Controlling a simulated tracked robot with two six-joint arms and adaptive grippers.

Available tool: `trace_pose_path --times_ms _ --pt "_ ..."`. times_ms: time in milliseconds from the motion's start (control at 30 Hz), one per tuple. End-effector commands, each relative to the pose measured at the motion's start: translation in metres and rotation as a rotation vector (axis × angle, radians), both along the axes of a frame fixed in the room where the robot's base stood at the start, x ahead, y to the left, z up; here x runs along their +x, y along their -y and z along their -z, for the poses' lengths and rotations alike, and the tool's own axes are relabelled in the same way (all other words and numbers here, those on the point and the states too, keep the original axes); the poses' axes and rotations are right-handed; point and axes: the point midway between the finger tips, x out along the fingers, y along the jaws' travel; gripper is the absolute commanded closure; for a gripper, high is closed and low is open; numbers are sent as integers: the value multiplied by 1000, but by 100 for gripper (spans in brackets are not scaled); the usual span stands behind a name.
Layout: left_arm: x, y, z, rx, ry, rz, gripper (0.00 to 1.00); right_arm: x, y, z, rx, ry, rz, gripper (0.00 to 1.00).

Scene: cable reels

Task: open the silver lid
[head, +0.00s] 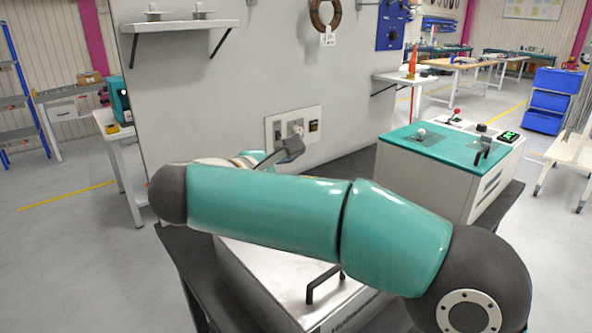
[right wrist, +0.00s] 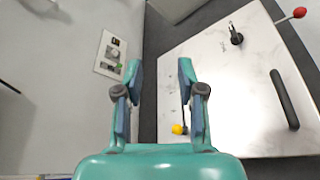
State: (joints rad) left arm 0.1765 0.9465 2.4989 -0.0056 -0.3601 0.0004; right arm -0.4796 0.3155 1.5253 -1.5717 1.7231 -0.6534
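The silver lid (head: 270,278) lies flat on a box at the bottom of the head view, partly hidden behind my right arm. A black bar handle (head: 325,284) stands on it. In the right wrist view the lid (right wrist: 220,85) shows pale and scuffed, with the handle (right wrist: 285,98) at the right. A yellow knob (right wrist: 178,129) is at its left edge and a small black fitting (right wrist: 236,35) near its far edge. My right gripper (right wrist: 160,76) is open and empty, by the lid's left edge in that view. My left gripper is not in view.
A wall panel with switches (head: 294,127) is behind my right gripper; it also shows in the right wrist view (right wrist: 110,54). A teal-topped cabinet (head: 440,143) with controls stands at the right. A red ball knob (right wrist: 300,12) shows top right in the wrist view.

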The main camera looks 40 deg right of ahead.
Motion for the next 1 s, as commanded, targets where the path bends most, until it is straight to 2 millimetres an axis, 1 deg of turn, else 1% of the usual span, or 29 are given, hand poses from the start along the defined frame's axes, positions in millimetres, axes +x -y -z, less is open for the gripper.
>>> trace_pose_path --times_ms 33,133,433,467,600,700,1000 --pt "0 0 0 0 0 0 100 1 5 2 0 -1 1 61" --pt "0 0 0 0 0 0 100 3 10 3 0 -1 0 61" --pt "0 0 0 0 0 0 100 5 11 4 1 0 -2 61" --pt "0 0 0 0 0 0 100 4 11 4 0 0 -1 62" --pt "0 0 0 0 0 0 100 4 11 4 0 0 -1 86" --pt "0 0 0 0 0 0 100 4 11 4 0 0 -1 100" --pt "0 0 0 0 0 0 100 4 11 4 1 0 -1 100"
